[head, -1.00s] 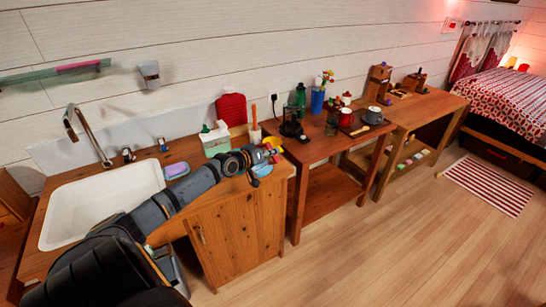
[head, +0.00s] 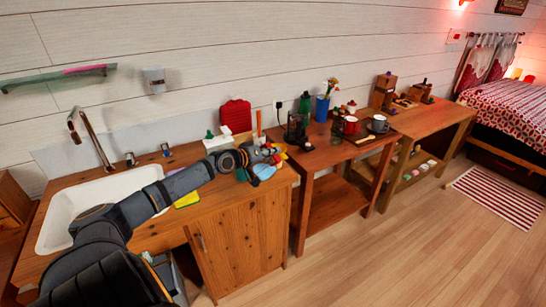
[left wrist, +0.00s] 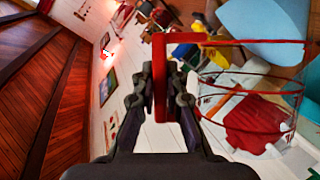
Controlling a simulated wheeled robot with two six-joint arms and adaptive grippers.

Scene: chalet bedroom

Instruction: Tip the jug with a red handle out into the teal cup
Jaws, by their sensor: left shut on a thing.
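My left gripper (head: 264,155) is over the right end of the sink counter. In the left wrist view the gripper (left wrist: 166,88) is shut on the red handle (left wrist: 187,125) of the jug. The jug's clear body (left wrist: 225,82) is see-through and seems tipped well over onto its side; I cannot make out its contents. A teal shape, probably the teal cup (left wrist: 294,92), shows partly behind the glass at the right edge. In the head view the jug and cup are too small and covered to tell well. My right gripper is not in view.
A white sink (head: 95,205) is at the left of the counter, with a yellow sponge (head: 187,200) under my arm. A light blue thing (head: 264,172) lies near the gripper. A red board (head: 236,115) leans on the wall. A side table (head: 325,155) with mugs stands right.

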